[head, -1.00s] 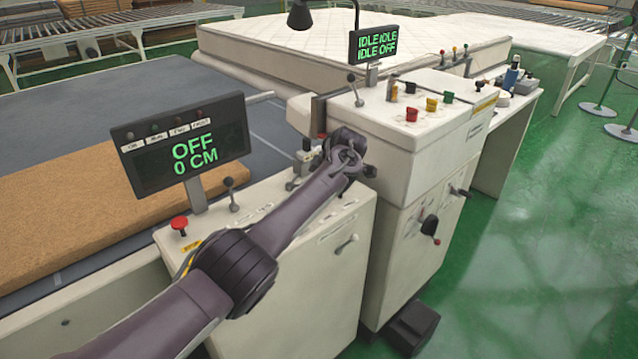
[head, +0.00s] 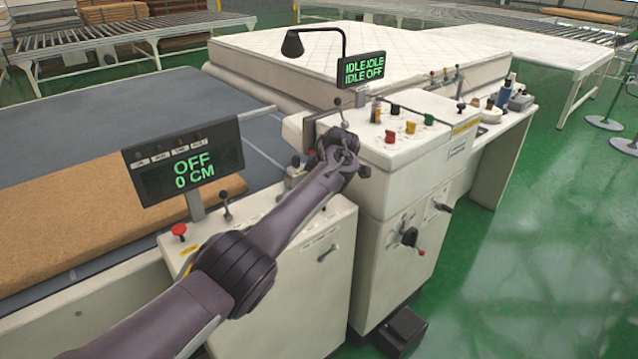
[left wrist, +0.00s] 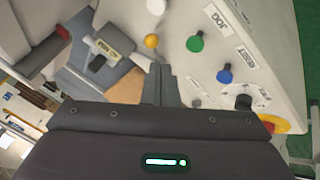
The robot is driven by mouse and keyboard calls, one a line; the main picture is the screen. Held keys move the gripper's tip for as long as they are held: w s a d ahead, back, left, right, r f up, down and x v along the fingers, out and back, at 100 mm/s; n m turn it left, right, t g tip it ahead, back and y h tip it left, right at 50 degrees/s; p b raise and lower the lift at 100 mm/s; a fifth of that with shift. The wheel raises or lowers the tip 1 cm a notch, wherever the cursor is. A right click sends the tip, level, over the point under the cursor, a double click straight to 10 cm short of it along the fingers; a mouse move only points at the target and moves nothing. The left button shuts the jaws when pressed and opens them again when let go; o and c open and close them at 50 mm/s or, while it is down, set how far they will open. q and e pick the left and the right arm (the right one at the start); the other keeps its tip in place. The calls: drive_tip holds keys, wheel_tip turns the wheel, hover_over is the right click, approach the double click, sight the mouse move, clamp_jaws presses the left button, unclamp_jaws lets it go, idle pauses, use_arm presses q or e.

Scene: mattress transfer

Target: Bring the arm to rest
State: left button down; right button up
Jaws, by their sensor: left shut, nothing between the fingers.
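My left arm (head: 245,270) comes in from the lower left and reaches over the low control cabinet toward the taller cabinet. Its wrist end (head: 340,155) is in front of the taller cabinet's left side, and the fingers are hard to make out there. In the left wrist view my left gripper (left wrist: 165,88) is shut and empty. Its fingers point toward a pale panel with a green button (left wrist: 195,43), a blue button (left wrist: 225,75) and a yellow button (left wrist: 151,41). A grey lever (left wrist: 105,55) is left of the fingers. My right gripper is not in view.
The left display (head: 185,160) reads OFF 0 CM, close to my arm. The taller cabinet (head: 410,160) carries knobs and a second display (head: 361,70) reading IDLE and OFF. A mattress (head: 290,55) lies behind. Green floor (head: 540,250) is open at right.

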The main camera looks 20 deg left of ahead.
use_arm(q)
drive_tip(key=s+d+f+m+h, duration=0.2)
drive_tip(key=s+d+f+m, duration=0.25)
drive_tip(key=s+f, duration=0.45)
drive_tip(key=s+d+f+m+h, duration=0.25)
drive_tip(key=s+f+m, duration=0.35)
drive_tip(key=s+f, duration=0.3)
drive_tip(key=s+a+r+m, duration=0.1)
drive_tip(key=s+r+m, duration=0.15)
drive_tip(key=s, duration=0.65)
drive_tip(key=s+a+r+m+g, duration=0.15)
drive_tip(key=s+m, duration=0.25)
drive_tip(key=s, duration=0.5)
drive_tip(key=s+a+r+m+t, duration=0.1)
drive_tip(key=s+a+r+m, duration=0.2)
drive_tip(key=s, duration=0.6)
wheel_tip(320, 180, down, 30)
drive_tip(key=s+d+r+g, duration=0.1)
drive_tip(key=s+d+g, duration=0.1)
drive_tip(key=s+a+f, duration=0.2)
drive_tip(key=s+f, duration=0.7)
drive_tip(key=s, duration=0.1)
drive_tip(key=s+a+f+m+g, duration=0.1)
drive_tip(key=s+a+f, duration=0.1)
drive_tip(key=s+f, duration=0.7)
drive_tip(key=shift+s+f, duration=0.4)
drive_tip(key=shift+f, duration=0.15)
